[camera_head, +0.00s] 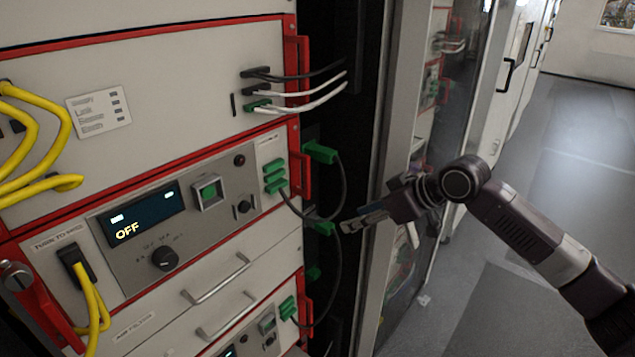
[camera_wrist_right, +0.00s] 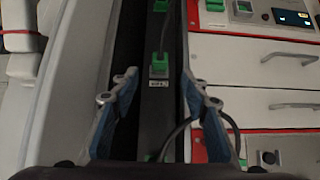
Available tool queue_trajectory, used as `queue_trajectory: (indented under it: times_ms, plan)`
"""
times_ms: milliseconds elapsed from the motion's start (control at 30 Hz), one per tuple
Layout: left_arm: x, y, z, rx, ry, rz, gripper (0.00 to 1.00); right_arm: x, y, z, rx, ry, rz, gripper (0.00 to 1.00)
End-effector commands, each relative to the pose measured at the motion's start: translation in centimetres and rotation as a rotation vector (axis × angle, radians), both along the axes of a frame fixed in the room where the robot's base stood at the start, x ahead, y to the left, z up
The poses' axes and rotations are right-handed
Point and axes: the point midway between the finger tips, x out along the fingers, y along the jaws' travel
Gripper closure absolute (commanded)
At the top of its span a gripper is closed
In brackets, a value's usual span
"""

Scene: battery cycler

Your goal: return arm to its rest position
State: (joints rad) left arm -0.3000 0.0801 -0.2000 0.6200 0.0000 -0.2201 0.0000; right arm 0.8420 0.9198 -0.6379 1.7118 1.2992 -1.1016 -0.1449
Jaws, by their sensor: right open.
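My right gripper (camera_head: 365,219) is in the head view, its arm coming in from the right. It is open and empty, in front of the dark gap at the right side of the rack. In the right wrist view its two blue-padded fingers (camera_wrist_right: 157,88) stand apart. A green connector (camera_wrist_right: 160,65) shows beyond and between them, not gripped. My left gripper is not in view.
The cycler rack (camera_head: 215,160) has a display (camera_head: 140,218) reading OFF, red-edged panels and drawer handles (camera_head: 216,279). Yellow cables (camera_head: 92,300) hang at left. A dark looped cable (camera_head: 343,185) hangs near the gripper. A cabinet door frame (camera_head: 398,110) stands behind it. Open floor (camera_head: 510,290) lies at right.

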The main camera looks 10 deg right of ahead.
Motion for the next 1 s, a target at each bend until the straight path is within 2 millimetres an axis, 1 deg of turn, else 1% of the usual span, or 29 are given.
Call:
queue_trajectory:
  times_ms: [67,133,167,267,300,367,400,500,600,733,800,867,1000]
  plan:
    - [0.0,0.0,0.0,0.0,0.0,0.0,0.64,-0.3,0.3,-0.5,-0.003,0.005,0.005,0.58]
    - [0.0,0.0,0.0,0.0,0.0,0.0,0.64,-0.8,1.1,-1.7,-0.011,0.017,0.019,0.58]
    - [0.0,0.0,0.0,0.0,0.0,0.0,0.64,-1.3,1.7,-2.6,-0.016,0.024,0.026,0.58]
    - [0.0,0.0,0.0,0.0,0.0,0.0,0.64,-3.4,4.0,-6.1,-0.04,0.054,0.059,0.58]
    - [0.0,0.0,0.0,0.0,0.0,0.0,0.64,-4.5,5.1,-7.6,-0.05,0.067,0.071,0.58]
    - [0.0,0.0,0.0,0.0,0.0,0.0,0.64,-6.2,6.6,-9.9,-0.064,0.085,0.085,0.58]
    - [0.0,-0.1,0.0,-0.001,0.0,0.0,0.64,-7.5,7.4,-11.3,-0.072,0.096,0.092,0.58]
    - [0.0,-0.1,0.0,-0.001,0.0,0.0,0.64,-10.4,9.2,-14.3,-0.087,0.119,0.093,0.58]
    - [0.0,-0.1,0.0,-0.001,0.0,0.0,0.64,-13.5,10.5,-16.8,-0.095,0.145,0.075,0.58]
    - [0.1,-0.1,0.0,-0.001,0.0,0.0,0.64,-17.5,11.2,-19.3,-0.103,0.181,0.025,0.58]
    - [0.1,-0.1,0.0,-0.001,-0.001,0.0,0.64,-19.7,11.2,-20.4,-0.109,0.203,-0.018,0.58]
    - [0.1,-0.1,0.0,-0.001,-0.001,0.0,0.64,-21.6,10.9,-21.3,-0.114,0.227,-0.061,0.58]
    - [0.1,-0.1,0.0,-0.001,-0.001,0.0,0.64,-26.0,9.3,-22.9,-0.136,0.287,-0.178,0.58]
